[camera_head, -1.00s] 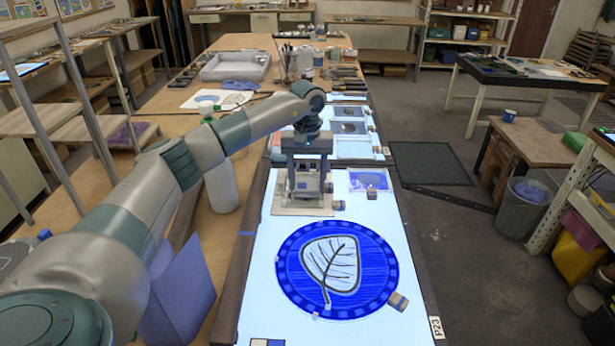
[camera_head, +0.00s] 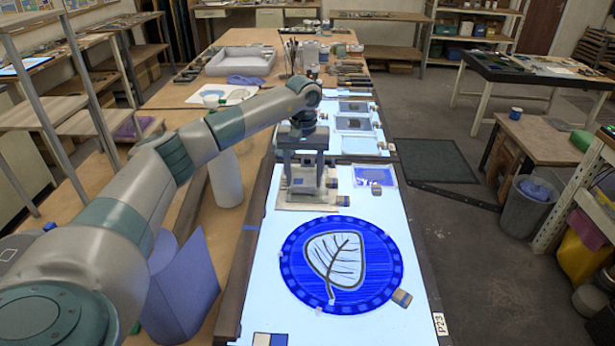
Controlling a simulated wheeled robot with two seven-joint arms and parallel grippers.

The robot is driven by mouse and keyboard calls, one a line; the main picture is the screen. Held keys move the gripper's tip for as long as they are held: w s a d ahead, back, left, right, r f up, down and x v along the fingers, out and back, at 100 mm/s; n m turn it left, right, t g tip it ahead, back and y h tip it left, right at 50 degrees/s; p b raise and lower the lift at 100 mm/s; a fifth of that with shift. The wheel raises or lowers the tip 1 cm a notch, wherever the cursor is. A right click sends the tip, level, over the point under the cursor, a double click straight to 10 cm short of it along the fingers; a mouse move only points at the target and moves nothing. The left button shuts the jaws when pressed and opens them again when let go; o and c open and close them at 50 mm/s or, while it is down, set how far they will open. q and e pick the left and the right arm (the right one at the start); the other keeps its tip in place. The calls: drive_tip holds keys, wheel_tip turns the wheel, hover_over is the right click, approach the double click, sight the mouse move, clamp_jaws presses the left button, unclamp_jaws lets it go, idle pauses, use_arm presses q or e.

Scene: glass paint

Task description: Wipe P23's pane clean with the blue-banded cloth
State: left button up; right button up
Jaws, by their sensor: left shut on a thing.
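The P23 label (camera_head: 440,324) is on the right edge of the lit table. Beside it lies a round blue pane (camera_head: 295,283) with a white, dark-outlined leaf (camera_head: 345,272). Its blue field looks streaky. My left gripper (camera_head: 303,184) points down over the lit table, beyond the pane. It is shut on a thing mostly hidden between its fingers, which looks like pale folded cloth. A flat beige piece (camera_head: 300,206) lies just under it. Whether the held thing has a blue band is unclear. My right gripper is out of view.
A small blue-violet pane (camera_head: 374,175) lies right of the gripper. Behind are more lit panels (camera_head: 355,124). A blue upright object (camera_head: 185,290) stands left of the table.

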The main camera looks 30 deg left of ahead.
use_arm(q)
drive_tip(key=shift+a, duration=0.1)
drive_tip(key=shift+w+a+b, duration=0.25)
drive_tip(key=shift+w+a, duration=0.05)
drive_tip(key=shift+w, duration=0.3)
drive_tip(key=shift+w+a+b, duration=0.2)
drive_tip(key=shift+w+a, duration=0.1)
drive_tip(key=shift+w, duration=0.25)
drive_tip(key=shift+w, duration=0.1)
drive_tip(key=shift+w+a+b, duration=0.4)
drive_tip(key=shift+w+a, duration=0.2)
drive_tip(key=shift+w, duration=0.3)
drive_tip(key=shift+s, duration=0.1)
drive_tip(key=shift+s+d+p, duration=0.3)
drive_tip(key=shift+s+d, duration=0.2)
drive_tip(key=shift+s, duration=0.5)
